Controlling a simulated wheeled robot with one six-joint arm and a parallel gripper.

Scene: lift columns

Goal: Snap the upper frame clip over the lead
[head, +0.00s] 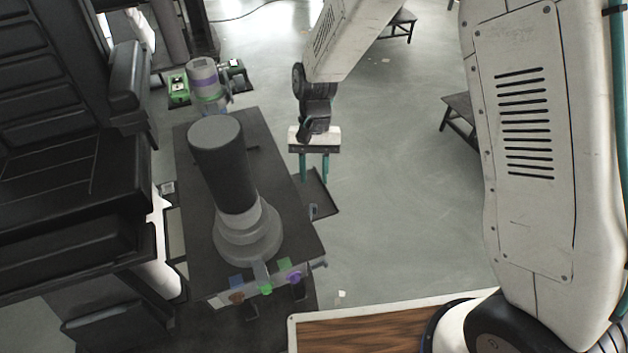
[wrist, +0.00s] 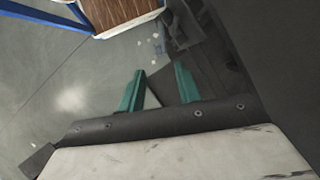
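My gripper (head: 314,170) hangs to the right of the dark lift column (head: 224,165), fingers pointing down. Its two green fingers stand apart with nothing between them. In the wrist view my gripper (wrist: 160,82) also shows both fingers separated and empty. The column rises from a grey round base on a dark plate (head: 192,150). A small grey fitting (head: 313,211) sits at the plate's right edge, below my gripper; I cannot tell whether it is a clip. I cannot make out the upper frame clip or the lead for certain.
Blue, green and purple connectors (head: 294,277) line the plate's front edge. A second column (head: 203,78) and a green block (head: 178,88) stand behind. A wood-topped surface (head: 370,328) is at the front.

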